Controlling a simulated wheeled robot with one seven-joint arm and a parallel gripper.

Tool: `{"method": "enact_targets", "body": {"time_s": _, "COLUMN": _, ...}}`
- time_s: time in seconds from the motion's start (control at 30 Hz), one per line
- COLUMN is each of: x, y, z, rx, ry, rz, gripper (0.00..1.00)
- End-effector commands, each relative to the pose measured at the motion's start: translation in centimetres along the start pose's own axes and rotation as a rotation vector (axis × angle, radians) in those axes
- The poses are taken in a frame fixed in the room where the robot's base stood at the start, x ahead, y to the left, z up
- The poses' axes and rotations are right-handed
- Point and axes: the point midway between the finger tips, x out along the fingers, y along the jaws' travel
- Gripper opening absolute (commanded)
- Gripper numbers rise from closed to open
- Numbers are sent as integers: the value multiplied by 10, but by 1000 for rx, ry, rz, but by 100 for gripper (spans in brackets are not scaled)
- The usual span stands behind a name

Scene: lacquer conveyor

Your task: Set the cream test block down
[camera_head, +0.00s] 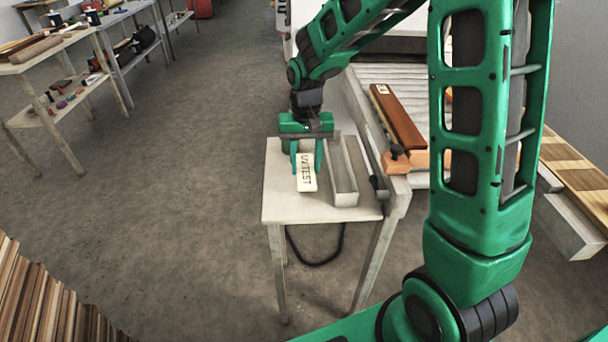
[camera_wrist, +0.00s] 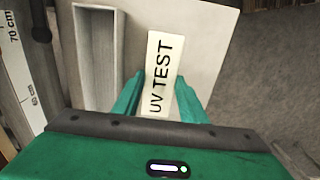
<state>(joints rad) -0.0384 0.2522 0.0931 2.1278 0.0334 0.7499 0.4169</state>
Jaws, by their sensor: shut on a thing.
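The cream test block (camera_head: 306,178) is marked "UV TEST". My gripper (camera_head: 305,168) is shut on it, one finger at each side. In the wrist view the block (camera_wrist: 164,62) points away from my gripper (camera_wrist: 160,90), between the two green fingers. It is over the small pale side table (camera_head: 285,210), left of a grey open tray (camera_head: 343,180). I cannot tell whether its underside touches the tabletop (camera_wrist: 205,30).
The grey tray (camera_wrist: 80,50) stands close to the block's left in the wrist view. A conveyor (camera_head: 385,75) with a reddish-brown board (camera_head: 396,115) lies right of the table. Bare tabletop lies in front of the block. Shelves (camera_head: 50,115) stand far left.

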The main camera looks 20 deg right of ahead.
Motion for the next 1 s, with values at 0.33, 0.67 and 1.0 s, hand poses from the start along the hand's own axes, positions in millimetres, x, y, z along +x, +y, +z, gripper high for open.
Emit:
{"method": "enact_targets", "body": {"time_s": 0.33, "x": 38, "y": 0, "z": 1, "rx": 0, "ry": -3, "rz": 2, "gripper": 12}}
{"method": "enact_targets", "body": {"time_s": 0.67, "x": 41, "y": 0, "z": 0, "rx": 1, "ry": 0, "rz": 1, "gripper": 12}}
{"method": "enact_targets", "body": {"time_s": 1.0, "x": 41, "y": 1, "z": 0, "rx": 1, "ry": 0, "rz": 0, "gripper": 57}}
